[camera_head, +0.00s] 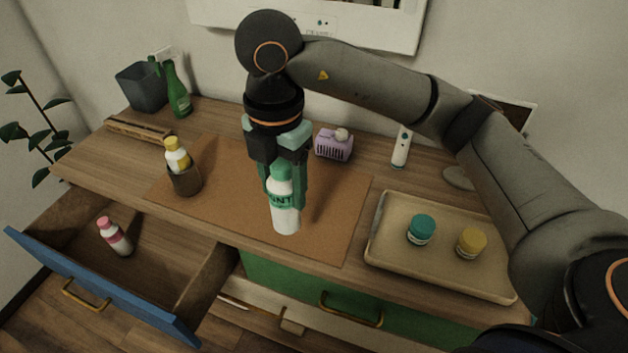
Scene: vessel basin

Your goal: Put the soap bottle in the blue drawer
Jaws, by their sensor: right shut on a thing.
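The blue drawer (100,285) is pulled open at the lower left. A bottle with a pink cap and pink band (115,236) is inside it. My right gripper (284,185) points down over the brown mat and is shut on a white bottle with a green cap and green label (286,218). The label ends in "NT". The bottle is about upright; I cannot tell whether its base touches the mat. The fingers partly hide the bottle's upper part. I cannot tell which bottle is the soap bottle. My left gripper is not in view.
A brown cup (186,181) holds a yellow-capped bottle (176,153), left of the gripper. A beige tray (385,262) with two jars stands at the right. A purple holder (333,147) and green spray bottle (178,92) stand behind. The green drawer (300,288) is shut.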

